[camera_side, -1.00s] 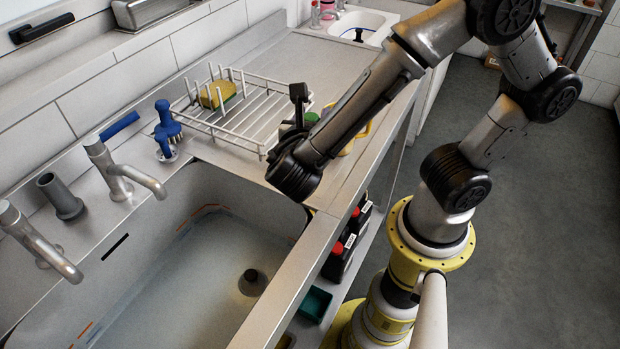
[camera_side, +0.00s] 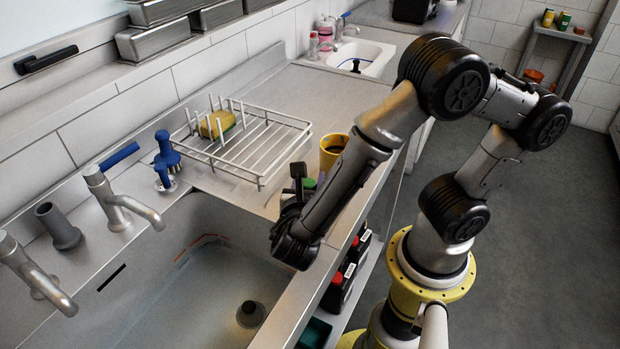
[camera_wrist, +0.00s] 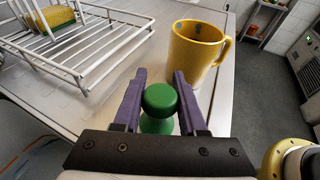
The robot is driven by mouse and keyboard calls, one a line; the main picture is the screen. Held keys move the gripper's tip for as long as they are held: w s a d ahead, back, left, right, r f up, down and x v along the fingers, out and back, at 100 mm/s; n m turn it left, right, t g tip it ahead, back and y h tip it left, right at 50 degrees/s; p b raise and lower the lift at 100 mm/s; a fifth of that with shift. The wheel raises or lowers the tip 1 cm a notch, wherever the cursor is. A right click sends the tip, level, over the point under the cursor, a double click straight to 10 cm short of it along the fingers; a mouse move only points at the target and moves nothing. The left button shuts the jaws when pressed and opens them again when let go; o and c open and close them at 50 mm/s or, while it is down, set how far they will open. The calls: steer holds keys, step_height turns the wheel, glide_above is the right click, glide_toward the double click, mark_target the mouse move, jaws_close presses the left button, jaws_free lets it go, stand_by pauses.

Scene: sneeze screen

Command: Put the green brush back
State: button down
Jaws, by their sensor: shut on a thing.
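The green brush (camera_wrist: 160,100) shows its round knob between the two purple fingers of my gripper (camera_wrist: 160,86) in the wrist view. My gripper is shut on it. In the side view, my gripper (camera_side: 298,180) is over the counter strip at the sink's right end, and only a small green part of the brush (camera_side: 309,184) shows beside it. The brush's bristles are hidden in both views. A blue brush (camera_side: 166,150) stands upright on the sink's back ledge, left of the dish rack.
A yellow mug (camera_side: 333,150) stands on the counter just beyond my gripper; it also shows in the wrist view (camera_wrist: 198,52). A white wire rack (camera_side: 262,150) holds a yellow-green sponge (camera_side: 217,124). The sink basin (camera_side: 215,285) lies left, taps (camera_side: 118,200) behind it. Dark bottles (camera_side: 345,280) stand below.

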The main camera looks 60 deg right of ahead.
steer(key=shift+f, duration=0.1)
steer(key=shift+c, duration=2.3)
jaws_free()
steer(key=shift+a+r, duration=0.1)
steer(key=shift+r, duration=0.1)
steer(key=v, duration=1.1)
steer(key=s+d+r+m+y, duration=0.3)
steer(key=m+y, duration=0.3)
steer(key=m, duration=0.5)
steer(key=s+d+r+m+y, duration=0.3)
steer(key=d+r+m+y, duration=0.3)
steer(key=m, duration=0.5)
steer(key=shift+s+d+r+y, duration=0.2)
steer(key=shift+s+r+y, duration=0.15)
steer(key=shift+y, duration=0.45)
